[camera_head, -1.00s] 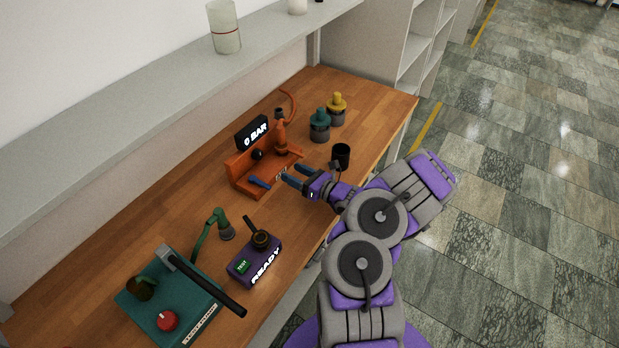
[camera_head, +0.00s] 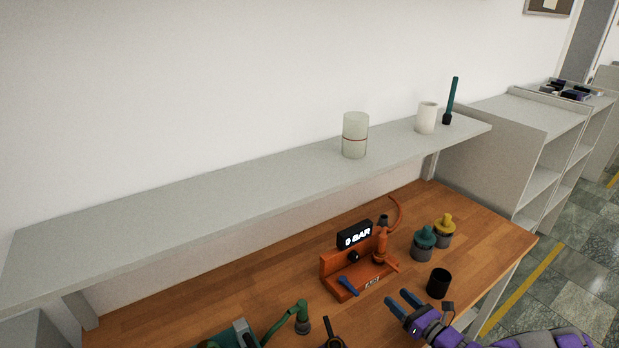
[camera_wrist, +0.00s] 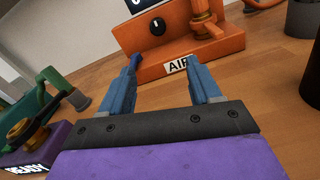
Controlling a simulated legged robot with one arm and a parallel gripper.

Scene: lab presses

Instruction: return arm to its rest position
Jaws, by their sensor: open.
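My gripper (camera_head: 404,302) is at the lower right in the head view, above the wooden table and in front of the orange air station. Its two blue fingers are apart with nothing between them. In the wrist view my gripper (camera_wrist: 160,88) points at the orange station's front, which bears an AIR label. Much of my arm is cut off by the lower edge of the head view.
The orange air station (camera_head: 343,291) with its 0 BAR display stands ahead. The grey shelf (camera_head: 250,183) hangs above. A purple READY box (camera_wrist: 30,150) is lower left.

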